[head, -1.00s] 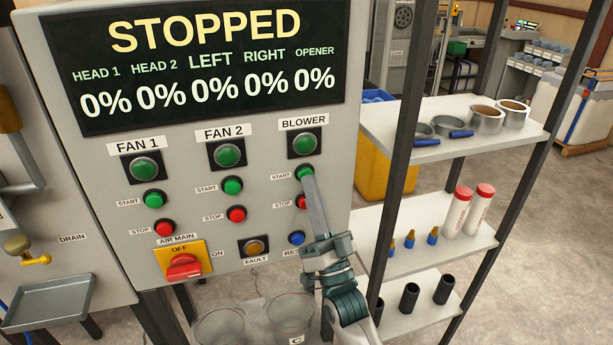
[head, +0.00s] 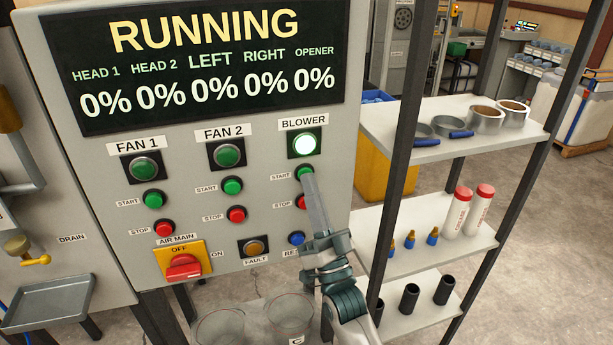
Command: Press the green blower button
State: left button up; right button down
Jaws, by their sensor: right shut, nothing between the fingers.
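The green blower start button (head: 305,172) sits on the grey control panel (head: 190,130), below the blower lamp (head: 305,144). The lamp glows bright white-green. My right gripper (head: 310,180) is shut and empty, its fingertips at the lower edge of the start button. I cannot tell whether they still press on it. The fingers partly cover the red blower stop button (head: 300,202). The display (head: 200,70) reads RUNNING, with 0% in every column. My left gripper is not in view.
Fan 1 and fan 2 start and stop buttons lie to the left. The yellow air main switch (head: 183,265), amber fault button (head: 253,249) and blue reset button (head: 297,238) are lower. A shelf rack (head: 440,150) stands close on the right.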

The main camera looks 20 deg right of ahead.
jog(key=shift+s, duration=0.1)
jog(key=shift+s+p, duration=0.3)
jog(key=shift+s, duration=0.55)
jog(key=shift+s+d+p, duration=0.1)
jog(key=shift+s+p, duration=0.55)
jog(key=shift+s, duration=1.85)
